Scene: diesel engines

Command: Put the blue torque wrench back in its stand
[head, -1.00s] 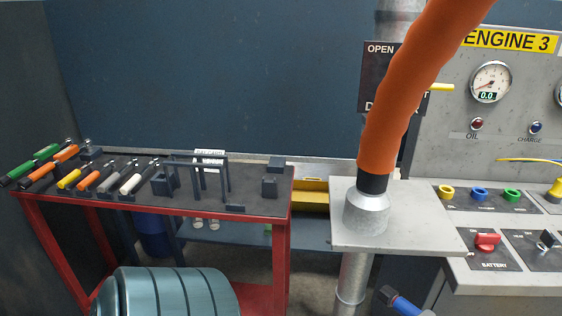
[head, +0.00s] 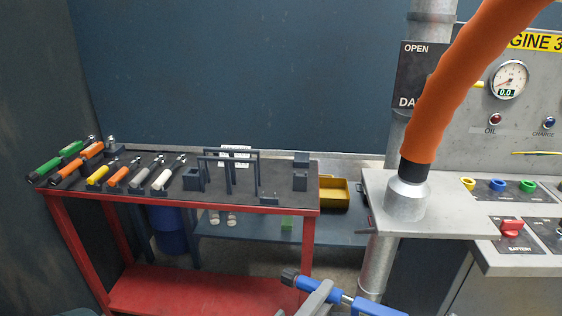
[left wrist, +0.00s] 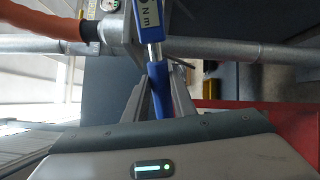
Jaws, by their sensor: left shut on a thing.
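The blue torque wrench (head: 366,304) shows at the bottom of the head view, tilted, its dark head at the upper left. In the left wrist view its blue handle (left wrist: 158,85) runs between my fingers, with the metal shaft and a label above. My left gripper (head: 318,297) is shut on the wrench, in front of the red bench and apart from it; its fingers also show in the left wrist view (left wrist: 162,95). Dark holders (head: 230,172) stand empty on the bench top; I cannot tell which belongs to this wrench. My right gripper is out of view.
The red bench (head: 312,212) carries several green, orange, yellow and grey handled tools (head: 105,172) at its left. A grey panel table (head: 440,222) with an orange hose (head: 440,110) stands at the right. A yellow bin (head: 333,192) sits behind.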

